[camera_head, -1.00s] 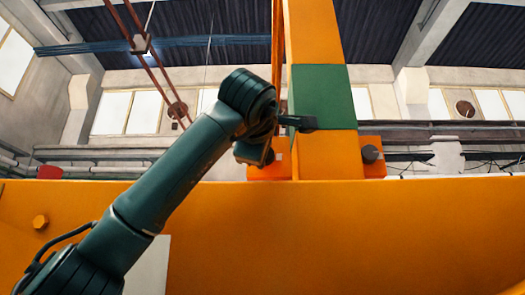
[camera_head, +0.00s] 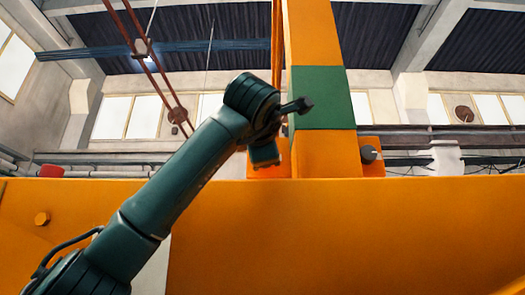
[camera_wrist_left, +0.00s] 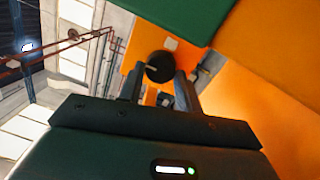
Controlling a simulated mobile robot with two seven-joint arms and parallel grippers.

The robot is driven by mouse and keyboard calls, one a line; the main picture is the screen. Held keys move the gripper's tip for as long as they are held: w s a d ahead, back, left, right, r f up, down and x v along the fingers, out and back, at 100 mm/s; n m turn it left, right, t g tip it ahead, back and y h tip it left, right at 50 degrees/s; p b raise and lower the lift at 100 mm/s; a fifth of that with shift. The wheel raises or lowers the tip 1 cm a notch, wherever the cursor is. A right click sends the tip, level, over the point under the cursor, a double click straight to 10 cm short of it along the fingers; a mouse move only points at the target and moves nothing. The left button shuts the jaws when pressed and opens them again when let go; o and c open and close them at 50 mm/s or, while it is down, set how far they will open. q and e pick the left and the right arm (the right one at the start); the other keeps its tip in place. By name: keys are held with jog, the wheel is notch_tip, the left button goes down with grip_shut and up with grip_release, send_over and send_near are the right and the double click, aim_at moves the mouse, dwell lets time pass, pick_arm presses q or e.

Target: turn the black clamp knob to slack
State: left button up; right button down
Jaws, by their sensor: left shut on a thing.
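In the left wrist view the black knob (camera_wrist_left: 159,67) sits on an orange block (camera_wrist_left: 133,52), with a small pale mark just above it. My left gripper (camera_wrist_left: 160,76) is shut on the knob, one finger at each side. In the head view my left arm reaches up from the lower left to the orange block (camera_head: 284,170) left of the orange post. My wrist hides the held knob there. My right gripper is in neither view.
An orange post (camera_head: 325,155) with a green band (camera_head: 322,98) rises from a wide orange beam (camera_head: 350,235). A second dark knob (camera_head: 368,153) sits on an orange block right of the post. Red-brown rods (camera_head: 128,30) hang at the upper left.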

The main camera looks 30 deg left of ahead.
pick_arm(q)
jog(key=o, duration=1)
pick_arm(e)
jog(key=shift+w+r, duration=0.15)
pick_arm(q)
jog(key=shift+s+d, duration=0.15)
jog(key=shift+s, duration=0.1)
jog(key=b+v, duration=0.3)
jog(key=v, duration=0.9)
jog(key=shift+s, duration=0.35)
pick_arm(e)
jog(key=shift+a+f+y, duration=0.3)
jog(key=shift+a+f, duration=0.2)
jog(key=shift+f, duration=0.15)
pick_arm(q)
jog(key=shift+f, duration=0.1)
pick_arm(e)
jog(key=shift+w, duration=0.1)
